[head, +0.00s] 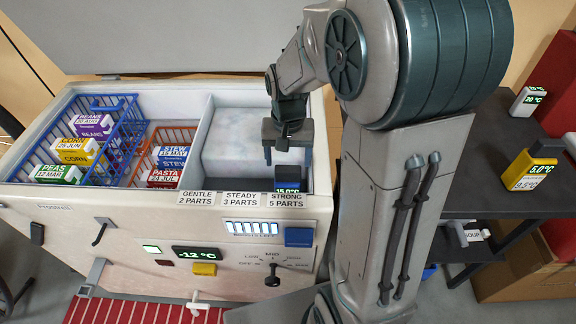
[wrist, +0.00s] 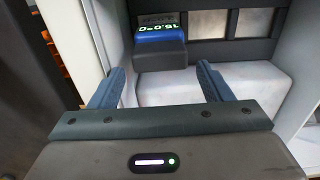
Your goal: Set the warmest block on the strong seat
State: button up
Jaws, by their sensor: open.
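A blue-and-dark block (head: 288,180) with a green 15.0°C display stands inside the freezer's right compartment, just behind the STRONG 5 PARTS label (head: 287,200). In the wrist view the block (wrist: 160,42) is at the left end of a dark frame (wrist: 230,48) with pale openings; the openings to its right are empty. My gripper (head: 283,155) is above and behind the block. In the wrist view its open fingers (wrist: 162,82) have nothing between them and are apart from the block. The block's underside is hidden.
The freezer's left side holds a blue basket (head: 125,130) and an orange basket (head: 143,160) with food packs. At right, a dark shelf holds a yellow block (head: 531,168) reading 5.0°C and a white block (head: 528,101) marked 20°C. A divider (head: 197,145) splits the freezer.

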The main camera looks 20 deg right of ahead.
notch_tip(320, 180, up, 6)
jog(key=shift+s+r+p, duration=0.1)
jog(key=shift+r+p, duration=0.05)
jog(key=shift+p, duration=0.3)
jog(key=s+n, duration=0.1)
jog(key=s, duration=0.3)
jog(key=s+r+n+t, duration=0.1)
jog(key=s, duration=0.3)
jog(key=s+n, duration=0.1)
jog(key=s, duration=0.3)
jog(key=shift+s+d+r+t, duration=0.1)
jog(key=shift+s+r+t, duration=0.15)
jog(key=shift+s+t, duration=0.15)
jog(key=shift+s+f+n, duration=0.15)
jog(key=shift+s+n, duration=0.15)
jog(key=shift+s, duration=0.1)
